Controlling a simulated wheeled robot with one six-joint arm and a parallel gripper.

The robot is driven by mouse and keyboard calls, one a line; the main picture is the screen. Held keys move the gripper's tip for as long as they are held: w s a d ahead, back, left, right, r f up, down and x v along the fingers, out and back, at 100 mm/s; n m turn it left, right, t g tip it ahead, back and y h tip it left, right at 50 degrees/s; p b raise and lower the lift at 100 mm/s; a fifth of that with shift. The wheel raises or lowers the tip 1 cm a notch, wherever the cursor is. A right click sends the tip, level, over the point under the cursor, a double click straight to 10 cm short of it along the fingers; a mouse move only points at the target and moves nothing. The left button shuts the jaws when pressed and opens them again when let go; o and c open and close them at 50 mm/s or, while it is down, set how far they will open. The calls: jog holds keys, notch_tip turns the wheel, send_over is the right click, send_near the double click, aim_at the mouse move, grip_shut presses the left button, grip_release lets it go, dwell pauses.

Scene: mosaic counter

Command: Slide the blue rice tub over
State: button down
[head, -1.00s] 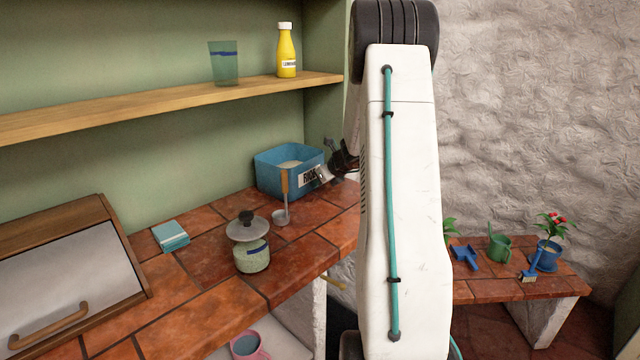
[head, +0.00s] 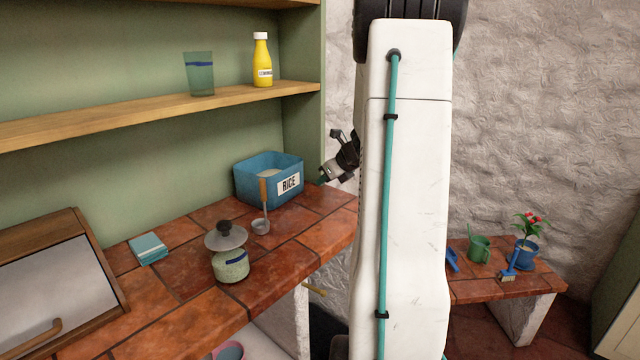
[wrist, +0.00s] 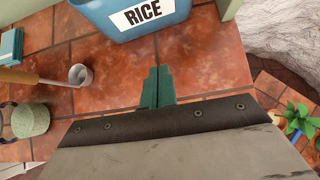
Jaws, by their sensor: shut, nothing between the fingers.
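The blue rice tub (head: 255,193) stands upright on the tiled counter at the back right, near the green side panel, with its RICE label facing out and pale contents inside. It also shows at the top of the wrist view (wrist: 125,30), partly cut off. My gripper (head: 324,178) is to the right of the tub, above the counter's right end in the head view. In the wrist view my gripper's green fingers (wrist: 158,84) are together and empty, with a strip of tile between them and the tub in the picture.
A ladle (head: 264,208) is beside the tub's front. A shelf (head: 150,112) with a glass (head: 199,75) and yellow bottle (head: 262,62) is above. Bare tiles lie right of the ladle.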

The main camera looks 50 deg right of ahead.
jog(key=c, duration=1.8)
grip_release()
jog(key=shift+o, duration=1.1)
jog(key=shift+s+a+f+n, duration=0.1)
jog(key=shift+a+n, duration=0.15)
jog(key=shift+n, duration=0.05)
jog(key=s+a+r+n+g+y, duration=0.2)
jog(key=s+a+n+g, duration=0.1)
jog(key=a+n, duration=0.85)
jog(key=s+a+r+n+g+y, duration=0.1)
jog(key=s+a+n+g+y, duration=0.15)
jog(key=a+n, duration=0.9)
jog(key=s+a+r+n+g+h, duration=0.1)
jog(key=s+a+r+n+h, duration=0.1)
jog(key=s+a+n, duration=0.4)
jog(key=s+a+r+n+g+h, duration=0.1)
jog(key=s+a+n, duration=0.6)
jog(key=a, duration=0.8)
jog(key=s+r+h, duration=0.1)
jog(key=s+r, duration=0.1)
jog(key=s, duration=0.1)
jog(key=shift+s+a, duration=0.25)
jog(key=shift+r, duration=0.1)
